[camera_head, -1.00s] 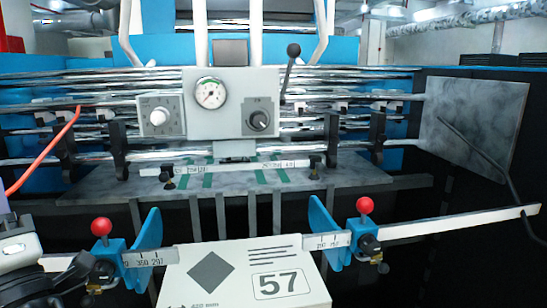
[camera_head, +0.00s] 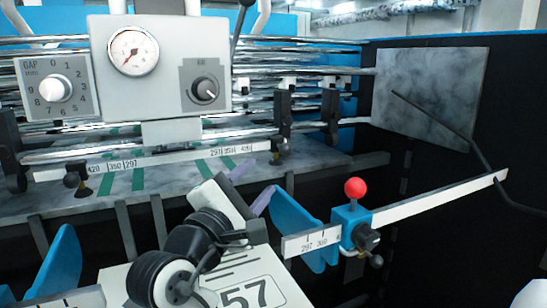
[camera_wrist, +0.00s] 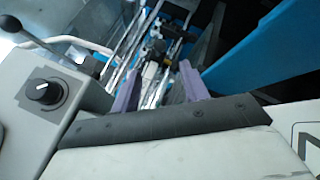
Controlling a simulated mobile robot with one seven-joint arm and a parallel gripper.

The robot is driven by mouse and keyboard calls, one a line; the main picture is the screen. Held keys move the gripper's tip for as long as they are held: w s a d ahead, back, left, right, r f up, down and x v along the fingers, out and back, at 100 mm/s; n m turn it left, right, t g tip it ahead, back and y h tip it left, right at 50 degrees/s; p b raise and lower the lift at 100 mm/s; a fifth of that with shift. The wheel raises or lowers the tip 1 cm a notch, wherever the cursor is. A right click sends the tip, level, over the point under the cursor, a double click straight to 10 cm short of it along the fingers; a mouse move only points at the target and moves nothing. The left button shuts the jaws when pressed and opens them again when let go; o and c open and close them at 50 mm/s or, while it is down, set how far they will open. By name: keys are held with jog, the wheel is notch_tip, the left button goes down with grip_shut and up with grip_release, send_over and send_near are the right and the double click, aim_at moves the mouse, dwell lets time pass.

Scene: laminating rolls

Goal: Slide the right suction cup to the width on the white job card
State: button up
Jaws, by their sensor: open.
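The left suction cup (camera_head: 76,182) sits at the other end. The white job card (camera_head: 292,290) shows a boxed 57; my arm hides much of it and its width line is out of view. My gripper (camera_head: 252,186), with purple fingers, is open, below and left of the right cup. Its fingers also show in the wrist view (camera_wrist: 158,88).
A blue side guide (camera_head: 300,228) with a red knob (camera_head: 355,187) stands right of my gripper on a lower scale bar. Another blue guide (camera_head: 58,262) is at lower left. The grey control box (camera_head: 157,65) with gauge and dials is above the ruler.

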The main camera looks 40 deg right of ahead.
aim_at(282, 153)
jog(key=p+x, duration=0.3)
jog(key=x, duration=0.9)
jog(key=shift+d+r+p, duration=0.2)
jog(key=shift+r+p, duration=0.05)
jog(key=shift+p, duration=0.05)
jog(key=shift+w+d, duration=0.3)
jog(key=shift+d, duration=0.25)
grip_shut()
